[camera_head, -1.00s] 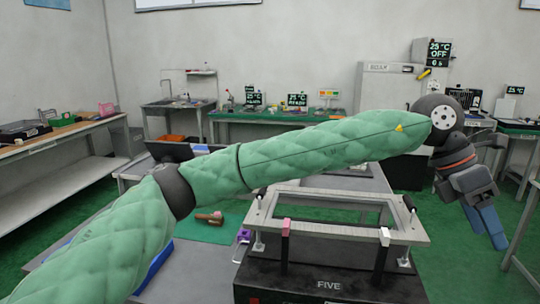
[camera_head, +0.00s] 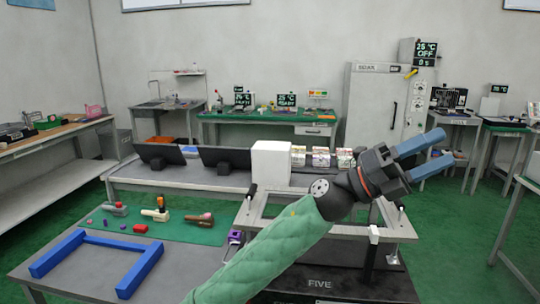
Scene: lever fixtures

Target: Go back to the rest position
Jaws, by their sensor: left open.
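My left gripper (camera_head: 430,152) is raised at the right of the head view, its blue fingers apart and empty. It points up and to the right, clear of the things around it. Its green-sleeved arm comes up from the bottom middle, in front of the lever fixture (camera_head: 392,232). The fixture is a grey frame with upright levers on a black base marked FIVE (camera_head: 325,284). The arm hides part of the frame's left and front side. My right gripper is not in view.
A blue U-shaped frame (camera_head: 140,272) lies on the grey table at the left. Several small tools lie on a green mat (camera_head: 170,231) behind it. A white box (camera_head: 271,163) and dark screens (camera_head: 224,157) stand farther back. Green floor is free at the right.

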